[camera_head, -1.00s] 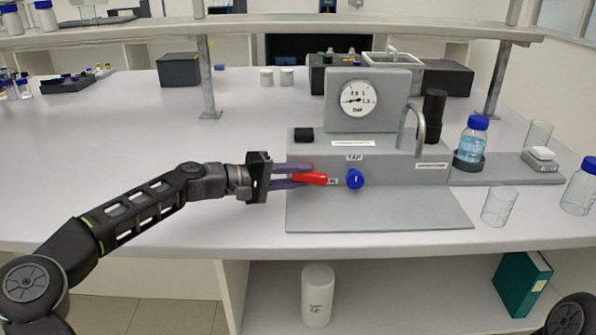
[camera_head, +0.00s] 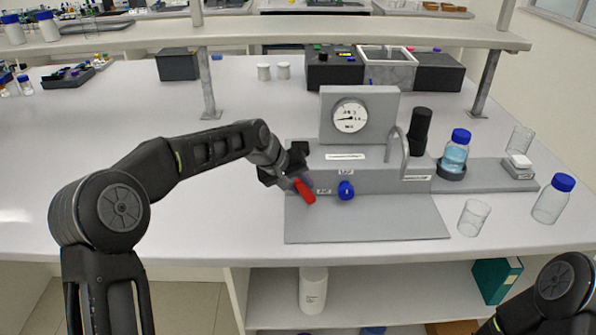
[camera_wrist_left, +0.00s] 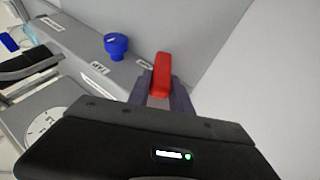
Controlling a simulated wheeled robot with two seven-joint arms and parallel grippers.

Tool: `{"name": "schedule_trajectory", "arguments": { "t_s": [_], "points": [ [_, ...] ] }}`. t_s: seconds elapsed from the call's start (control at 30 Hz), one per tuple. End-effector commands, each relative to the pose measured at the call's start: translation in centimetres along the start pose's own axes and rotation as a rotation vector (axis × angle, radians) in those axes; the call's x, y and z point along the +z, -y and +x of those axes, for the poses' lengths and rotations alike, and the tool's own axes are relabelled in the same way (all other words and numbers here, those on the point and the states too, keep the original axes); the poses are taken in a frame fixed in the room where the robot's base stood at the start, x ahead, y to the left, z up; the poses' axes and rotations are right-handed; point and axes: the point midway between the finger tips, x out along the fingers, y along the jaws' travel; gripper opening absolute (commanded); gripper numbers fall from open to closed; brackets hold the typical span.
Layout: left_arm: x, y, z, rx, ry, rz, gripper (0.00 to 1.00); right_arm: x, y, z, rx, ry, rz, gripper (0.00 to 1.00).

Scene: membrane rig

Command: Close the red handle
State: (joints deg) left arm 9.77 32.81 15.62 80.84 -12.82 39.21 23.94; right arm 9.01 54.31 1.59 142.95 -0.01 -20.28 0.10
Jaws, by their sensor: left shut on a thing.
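The red handle (camera_head: 304,191) sits at the left end of the grey rig's (camera_head: 385,180) front face. In the head view it slants down to the right; earlier it lay nearly level. My left gripper (camera_head: 298,184) comes from above left and is shut on the handle. The left wrist view shows the red handle (camera_wrist_left: 161,75) between the two dark fingers (camera_wrist_left: 160,88), with its end sticking out past them. The handle's pivot is hidden by the gripper. My right gripper is not in view; only part of my right arm shows at the lower right corner.
A blue knob (camera_head: 346,191) is just right of the handle. A pressure gauge (camera_head: 350,117) stands on the rig. A blue-capped bottle (camera_head: 455,153), an empty beaker (camera_head: 473,217) and another bottle (camera_head: 553,199) stand to the right. The bench left of the rig is clear.

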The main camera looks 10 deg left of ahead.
Motion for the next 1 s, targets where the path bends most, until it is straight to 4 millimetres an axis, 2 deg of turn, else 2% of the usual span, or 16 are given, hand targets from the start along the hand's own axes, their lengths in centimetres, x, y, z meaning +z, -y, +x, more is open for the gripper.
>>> {"name": "schedule_trajectory", "arguments": {
  "t_s": [0.03,0.1,0.5,1.0],
  "points": [
    [-0.1,-0.8,-0.5,-0.041,0.000,0.026,0.00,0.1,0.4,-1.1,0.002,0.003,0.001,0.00],
    [-0.1,-0.9,-0.4,-0.102,0.000,0.049,0.00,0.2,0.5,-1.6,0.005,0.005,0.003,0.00],
    [0.1,-1.3,0.2,-0.378,-0.001,0.160,0.00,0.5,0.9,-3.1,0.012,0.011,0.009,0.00],
    [0.2,-1.2,0.5,-0.458,0.003,0.189,0.00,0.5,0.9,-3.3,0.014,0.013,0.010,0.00]
  ]
}}
